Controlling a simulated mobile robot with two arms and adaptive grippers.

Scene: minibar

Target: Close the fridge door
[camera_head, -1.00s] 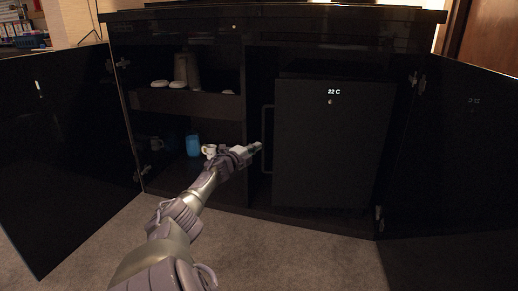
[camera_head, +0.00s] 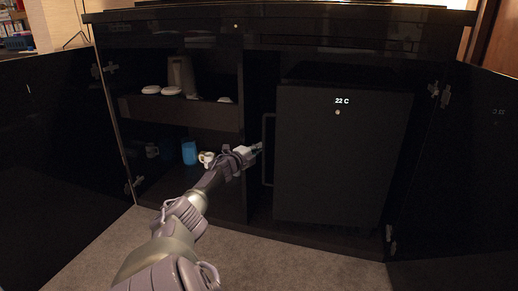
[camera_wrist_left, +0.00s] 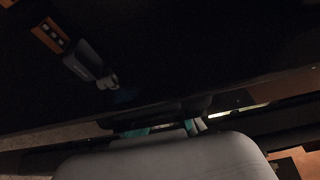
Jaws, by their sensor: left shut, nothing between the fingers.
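The black fridge (camera_head: 345,165) stands in the right bay of the dark cabinet, with "22 C" lit near the top of its door. The door looks nearly flush with the fridge body; I cannot tell if a small gap is left. Its long vertical handle (camera_head: 267,150) is on the door's left side. My left gripper (camera_head: 257,147) is shut and empty, its tips just left of the handle's middle. I cannot tell whether they touch it. In the left wrist view the gripper's teal tips (camera_wrist_left: 163,130) show in front of a dark surface. My right gripper is in neither view.
The cabinet's left door (camera_head: 55,160) and right door (camera_head: 460,170) stand open. A blue cup (camera_head: 189,152) and white cup (camera_head: 206,158) are on the lower left shelf, close to my left wrist. Grey carpet (camera_head: 255,262) in front is clear.

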